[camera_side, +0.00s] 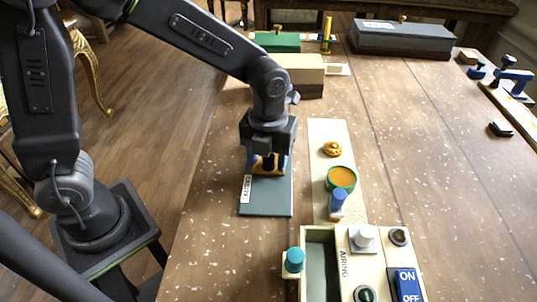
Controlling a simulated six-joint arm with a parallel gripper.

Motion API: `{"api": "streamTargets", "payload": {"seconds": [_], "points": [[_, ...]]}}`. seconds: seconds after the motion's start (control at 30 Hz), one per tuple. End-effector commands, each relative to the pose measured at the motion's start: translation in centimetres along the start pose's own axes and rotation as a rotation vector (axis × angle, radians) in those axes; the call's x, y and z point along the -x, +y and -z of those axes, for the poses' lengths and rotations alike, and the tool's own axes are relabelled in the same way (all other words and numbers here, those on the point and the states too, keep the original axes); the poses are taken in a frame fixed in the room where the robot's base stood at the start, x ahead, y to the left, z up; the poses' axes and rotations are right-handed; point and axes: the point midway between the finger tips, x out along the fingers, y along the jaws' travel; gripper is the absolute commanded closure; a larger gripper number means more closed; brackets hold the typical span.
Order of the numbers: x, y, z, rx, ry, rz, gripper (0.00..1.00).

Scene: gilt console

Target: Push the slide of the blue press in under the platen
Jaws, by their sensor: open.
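The blue press stands on a flat grey-teal base plate (266,199) with a white label on its left edge. Bits of blue frame show on both sides of my gripper, and an orange-tan part (268,170) shows low between them. I cannot tell for sure which part is the slide or the platen, as my gripper and wrist cover most of the press. My gripper (267,158) points down over the back half of the plate, open, close to the orange-tan part. Whether it touches that part cannot be told.
Right of the press, a pale strip (325,205) bears an orange knob (332,149), a green-rimmed cup (341,179) and a blue-topped peg (338,200). A cream control box (315,232) stands in front. A tan box (303,70) stands behind. A blue clamp-like device (515,80) is far right.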

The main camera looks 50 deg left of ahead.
Motion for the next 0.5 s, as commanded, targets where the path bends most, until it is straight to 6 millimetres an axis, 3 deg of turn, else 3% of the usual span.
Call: {"api": "streamTargets", "payload": {"seconds": [0.2,0.5], "points": [[0.00,0.01,0.00,0.000,0.000,0.000,0.50],[0.03,0.00,0.00,0.000,0.000,0.000,0.78]]}}
